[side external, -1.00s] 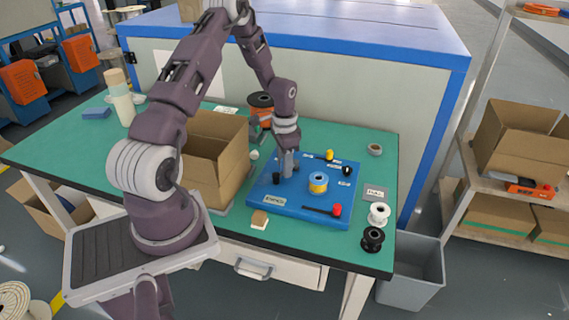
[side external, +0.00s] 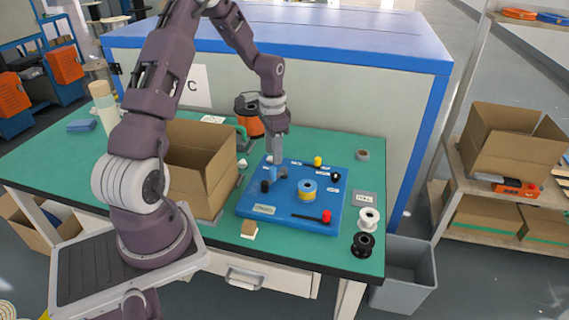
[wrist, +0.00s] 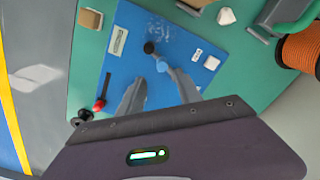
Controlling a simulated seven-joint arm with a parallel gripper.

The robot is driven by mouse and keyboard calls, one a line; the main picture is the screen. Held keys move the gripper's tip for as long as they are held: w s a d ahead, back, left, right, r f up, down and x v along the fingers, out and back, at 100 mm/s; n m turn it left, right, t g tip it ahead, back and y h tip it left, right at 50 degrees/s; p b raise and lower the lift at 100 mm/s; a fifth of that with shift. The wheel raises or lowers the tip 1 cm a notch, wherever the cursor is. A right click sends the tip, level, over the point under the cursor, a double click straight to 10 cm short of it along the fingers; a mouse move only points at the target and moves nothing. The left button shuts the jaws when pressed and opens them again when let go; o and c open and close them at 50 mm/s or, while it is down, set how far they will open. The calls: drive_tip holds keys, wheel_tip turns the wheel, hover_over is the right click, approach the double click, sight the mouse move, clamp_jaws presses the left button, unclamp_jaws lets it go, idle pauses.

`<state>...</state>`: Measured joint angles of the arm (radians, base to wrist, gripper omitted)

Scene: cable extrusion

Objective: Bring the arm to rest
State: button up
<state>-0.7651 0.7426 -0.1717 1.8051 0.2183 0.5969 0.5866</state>
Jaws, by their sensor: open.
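My gripper (side external: 274,160) hangs fingers-down over the back left part of the blue board (side external: 246,203). Its two fingers are apart, and in the wrist view my gripper (wrist: 160,88) shows nothing held. A light blue knob or lever (side external: 272,172) stands on the board just below the fingertips. In the wrist view this blue piece (wrist: 163,67) shows in line with the gap between the fingers, close to a black knob (wrist: 150,48). A blue and yellow spool (side external: 307,191) sits mid-board. A red-ended black lever (side external: 325,216) lies at its front.
An open cardboard box (side external: 203,167) stands left of the board. An orange spool (side external: 250,122) is behind, near my gripper. White (side external: 368,219) and black (side external: 362,245) spools stand at the table's right front. The grey-blue cabinet (side external: 350,110) rises behind the table.

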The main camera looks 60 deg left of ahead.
drive_tip(key=s+d+r+t+y, duration=0.1)
drive_tip(key=s+d+r+t, duration=0.15)
drive_tip(key=d+r, duration=1.15)
drive_tip(key=s+d+r+t, duration=0.1)
drive_tip(key=s+d+r, duration=0.2)
drive_tip(key=s, duration=0.2)
drive_tip(key=s+d+r+n+t, duration=0.1)
drive_tip(key=s+d+r, duration=0.2)
drive_tip(key=s, duration=0.3)
drive_tip(key=s+d+r+t+h, duration=0.1)
drive_tip(key=s+d+r, duration=0.2)
drive_tip(key=s+d, duration=0.2)
drive_tip(key=shift+s+d, duration=0.25)
drive_tip(key=shift+s, duration=0.45)
